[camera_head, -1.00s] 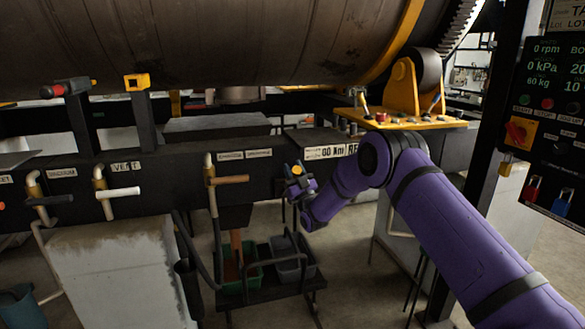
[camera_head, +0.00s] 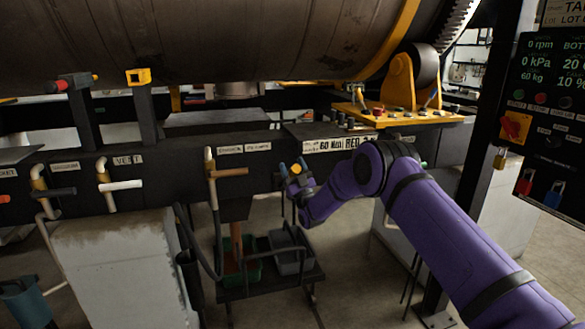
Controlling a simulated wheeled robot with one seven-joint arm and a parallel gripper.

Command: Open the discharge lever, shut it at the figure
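A lever with a brown-orange handle (camera_head: 230,172) sticks out level to the right from a brass-topped pipe on the dark front beam. The small labels above it are too blurred to read, so I cannot tell whether it is the discharge lever. A white lever (camera_head: 122,185) is at its left under a label that seems to read VENT, and a black lever (camera_head: 55,192) is farther left. My gripper (camera_head: 295,172) is in front of the beam, right of the brown-orange handle and apart from it. Its fingers are too small to judge. The control panel (camera_head: 550,110) shows 0 rpm, 0 kPa and 60 kg.
A low cart (camera_head: 270,285) with a green bin (camera_head: 241,270) and a grey bin (camera_head: 290,262) stands below the beam. A large drum (camera_head: 220,40) is above. A yellow bracket (camera_head: 420,118) with small controls is at right. A concrete block (camera_head: 115,260) stands at left.

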